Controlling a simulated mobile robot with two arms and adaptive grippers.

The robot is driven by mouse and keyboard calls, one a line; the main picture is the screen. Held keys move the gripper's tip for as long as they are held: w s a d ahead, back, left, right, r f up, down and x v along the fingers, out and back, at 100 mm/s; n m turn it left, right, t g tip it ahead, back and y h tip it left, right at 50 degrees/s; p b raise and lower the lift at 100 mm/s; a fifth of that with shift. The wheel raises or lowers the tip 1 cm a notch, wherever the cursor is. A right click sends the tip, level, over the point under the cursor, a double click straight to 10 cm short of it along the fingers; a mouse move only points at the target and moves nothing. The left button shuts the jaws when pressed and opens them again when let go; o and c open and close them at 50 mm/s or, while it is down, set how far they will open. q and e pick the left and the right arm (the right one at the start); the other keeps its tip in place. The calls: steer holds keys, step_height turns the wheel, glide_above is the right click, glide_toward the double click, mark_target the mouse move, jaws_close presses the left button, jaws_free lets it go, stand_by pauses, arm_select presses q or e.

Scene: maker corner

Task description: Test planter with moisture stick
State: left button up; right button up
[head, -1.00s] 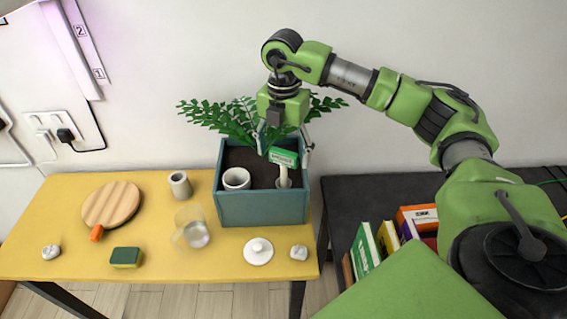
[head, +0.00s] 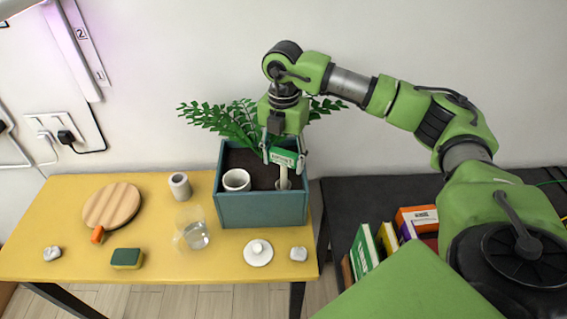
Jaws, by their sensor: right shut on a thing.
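The planter (head: 262,209) is a blue-green box of dark soil on the right part of the yellow table, with a leafy green fern at its back. The moisture stick (head: 285,157) has a green head with a label and a pale stem. It stands in the planter's right half, its lower end at a small pale ring or cup (head: 283,184); I cannot tell how deep it goes. My right gripper (head: 284,159) points down from above and is shut on the stick's green head. My left gripper is out of view.
A white pot (head: 236,180) sits in the planter's left half. On the yellow table (head: 146,234) are a glass jug (head: 195,235), a grey cup (head: 179,186), a white lid (head: 258,253), a round board (head: 112,206) and a sponge (head: 127,258).

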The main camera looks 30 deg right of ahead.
step_height(320, 180, up, 10)
steer(key=shift+f+b, duration=0.1)
steer(key=shift+b, duration=0.8)
step_height(320, 180, up, 8)
steer(key=p, duration=0.7)
